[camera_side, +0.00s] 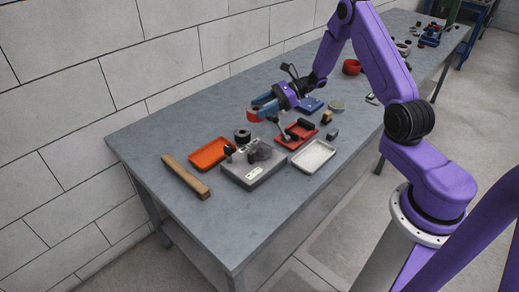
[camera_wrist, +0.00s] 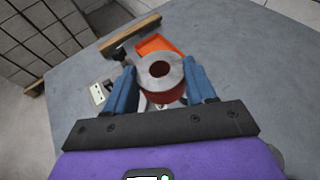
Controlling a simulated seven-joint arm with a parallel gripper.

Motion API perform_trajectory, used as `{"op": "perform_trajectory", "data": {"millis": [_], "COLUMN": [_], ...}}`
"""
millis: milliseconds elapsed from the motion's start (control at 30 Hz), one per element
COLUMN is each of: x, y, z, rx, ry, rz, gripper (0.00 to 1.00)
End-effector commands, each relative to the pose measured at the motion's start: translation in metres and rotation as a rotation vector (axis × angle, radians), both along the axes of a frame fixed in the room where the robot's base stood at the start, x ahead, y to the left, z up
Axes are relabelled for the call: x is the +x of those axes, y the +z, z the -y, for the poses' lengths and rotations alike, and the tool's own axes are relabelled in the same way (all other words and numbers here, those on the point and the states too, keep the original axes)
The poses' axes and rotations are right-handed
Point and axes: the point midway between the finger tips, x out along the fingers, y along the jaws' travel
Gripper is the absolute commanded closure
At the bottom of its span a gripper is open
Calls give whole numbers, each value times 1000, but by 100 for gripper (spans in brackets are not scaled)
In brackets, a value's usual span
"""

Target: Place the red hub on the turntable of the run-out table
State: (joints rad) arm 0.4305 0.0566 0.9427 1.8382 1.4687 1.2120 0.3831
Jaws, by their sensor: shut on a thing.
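The red hub (camera_wrist: 160,75) is a short cylinder with a pale grey top face and a central bore. My gripper (camera_wrist: 160,88) is shut on it, with one blue finger on each side. In the side view the hub (camera_side: 253,116) hangs from my gripper (camera_side: 262,107), behind the grey block. That block (camera_side: 253,172), with a pale label and dark parts on top, looks like the run-out table. In the wrist view part of the block (camera_wrist: 98,93) shows left of my gripper. The hub and fingers hide much of what lies below, so I cannot clearly make out the turntable.
An orange tray (camera_side: 205,151) and a wooden bar (camera_side: 186,177) lie left of the block. A black cylinder (camera_side: 242,136) stands close behind it. A red tray (camera_side: 291,141) with dark parts and a white tray (camera_side: 313,156) are to the right. The bench's front left is clear.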

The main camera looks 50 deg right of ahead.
Motion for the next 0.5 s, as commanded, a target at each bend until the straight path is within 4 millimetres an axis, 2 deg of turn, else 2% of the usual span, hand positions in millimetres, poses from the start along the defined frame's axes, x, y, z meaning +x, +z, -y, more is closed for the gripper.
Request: {"op": "perform_trajectory", "data": {"millis": [33, 233, 500], "x": [-9, -40, -61], "y": [4, 9, 12], "z": [-9, -34, -50], "rx": [2, -7, -15], "ry": [2, 0, 0], "rz": [-1, -6, -11], "gripper": [94, 94, 94]}}
